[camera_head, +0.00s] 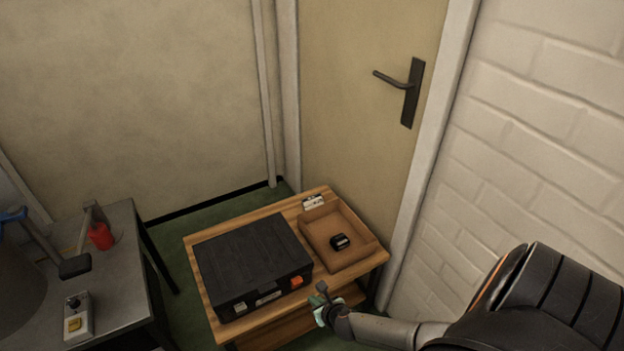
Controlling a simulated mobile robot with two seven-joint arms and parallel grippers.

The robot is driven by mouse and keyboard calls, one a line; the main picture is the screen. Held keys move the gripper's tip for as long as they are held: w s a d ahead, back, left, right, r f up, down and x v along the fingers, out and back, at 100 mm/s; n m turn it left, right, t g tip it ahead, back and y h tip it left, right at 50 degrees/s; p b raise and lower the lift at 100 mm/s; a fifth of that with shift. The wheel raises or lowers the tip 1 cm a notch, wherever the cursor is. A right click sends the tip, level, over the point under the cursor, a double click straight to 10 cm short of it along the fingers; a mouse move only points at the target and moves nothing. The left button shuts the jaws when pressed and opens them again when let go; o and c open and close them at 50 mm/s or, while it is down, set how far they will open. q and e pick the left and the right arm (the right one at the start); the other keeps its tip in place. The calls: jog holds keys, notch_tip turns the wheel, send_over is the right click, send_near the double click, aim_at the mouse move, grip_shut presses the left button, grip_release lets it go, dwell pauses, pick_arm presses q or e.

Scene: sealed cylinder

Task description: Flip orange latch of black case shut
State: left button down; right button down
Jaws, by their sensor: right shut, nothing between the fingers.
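The black case (250,254) lies closed-looking on a wooden table, with its front side facing me. The orange latch (297,282) is on the right part of that front side. A second, pale latch (240,308) is on the left part, and a handle or label (268,297) sits between them. Whether the orange latch is flipped up or down is too small to tell. My right gripper (321,293) is just right of and a little below the orange latch, apart from it as far as I can see. It is shut and empty. My left gripper is not in view.
A brown tray (362,232) with a small black object (340,242) stands right of the case. A small white item (313,202) lies behind it. A grey table (118,245) with a switch box (78,318) and a red object (101,236) is at left. A brick wall is right.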

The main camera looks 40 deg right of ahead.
notch_tip(320, 180, up, 6)
jog(key=s+p, duration=0.1)
jog(key=p, duration=0.2)
jog(key=shift+s+a, duration=0.2)
jog(key=s+a+r+m+y, duration=0.1)
jog(key=s+a+m+y, duration=0.35)
jog(key=a+m, duration=0.8)
jog(key=s+a+r+m, duration=0.3)
jog(key=r+m, duration=0.1)
jog(key=m, duration=0.5)
jog(key=s+a+r+m, duration=0.2)
jog(key=s+r+m, duration=0.2)
jog(key=m, duration=0.5)
jog(key=shift+a+r+m, duration=0.35)
jog(key=shift+a+r, duration=0.05)
jog(key=shift+r, duration=0.1)
